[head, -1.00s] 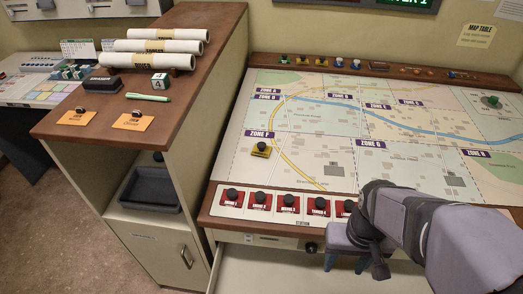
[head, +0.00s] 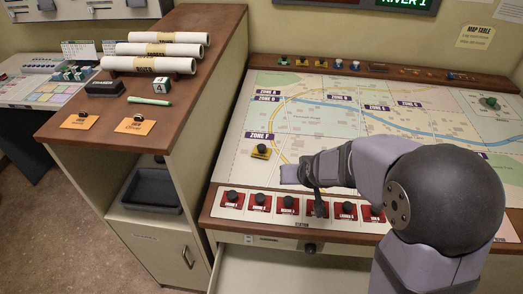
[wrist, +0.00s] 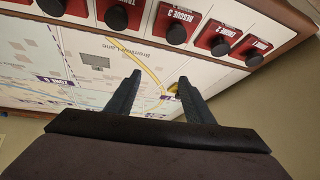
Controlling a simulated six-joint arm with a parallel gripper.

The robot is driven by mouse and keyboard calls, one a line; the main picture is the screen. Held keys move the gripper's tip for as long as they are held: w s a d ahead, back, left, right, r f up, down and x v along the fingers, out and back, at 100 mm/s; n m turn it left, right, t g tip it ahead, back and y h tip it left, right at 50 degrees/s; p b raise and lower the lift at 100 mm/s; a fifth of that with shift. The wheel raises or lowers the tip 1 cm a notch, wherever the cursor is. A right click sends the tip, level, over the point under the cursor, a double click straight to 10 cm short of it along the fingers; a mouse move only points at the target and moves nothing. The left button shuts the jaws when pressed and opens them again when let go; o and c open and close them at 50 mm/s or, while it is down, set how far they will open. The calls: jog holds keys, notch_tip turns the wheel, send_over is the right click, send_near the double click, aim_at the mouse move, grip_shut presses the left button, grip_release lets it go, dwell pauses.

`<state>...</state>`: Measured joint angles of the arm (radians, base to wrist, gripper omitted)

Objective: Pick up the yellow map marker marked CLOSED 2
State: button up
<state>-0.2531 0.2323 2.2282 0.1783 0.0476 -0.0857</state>
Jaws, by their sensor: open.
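A yellow map marker (head: 261,152) with a black knob stands on the map just below the ZONE F label; its lettering is too small to read. In the wrist view the yellow marker (wrist: 173,89) shows partly, hidden behind the right-hand finger. My gripper (wrist: 159,78) is open and empty, its two dark fingers spread above the map. In the head view my gripper (head: 292,173) is over the map's front left part, a little right of the marker and apart from it. Its fingers are not clear there.
Several red station markers (head: 260,202) with black knobs line the table's front edge, close to my arm. More yellow and other pieces (head: 322,63) stand on the back rail. A wooden-topped cabinet (head: 200,92) rises left of the map table. The map left of centre is mostly clear.

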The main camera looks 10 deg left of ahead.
jog(key=w+a+n+t+y+p, duration=0.1)
jog(key=w+a+t+p, duration=0.1)
jog(key=w+a+t, duration=0.65)
jog(key=g, duration=0.3)
send_near(262, 147)
jog(key=shift+w+a+f+t+b, duration=0.1)
jog(key=shift+w+f+t+b, duration=0.15)
jog(key=shift+w+f+b, duration=0.1)
jog(key=shift+f, duration=0.2)
jog(key=shift+p+x, duration=1.15)
jog(key=shift+x, duration=0.8)
jog(key=shift+p+x, duration=0.55)
jog(key=shift+x, duration=1.1)
jog(key=shift+a, duration=0.1)
jog(key=shift+r, duration=0.1)
jog(key=c, duration=1.1)
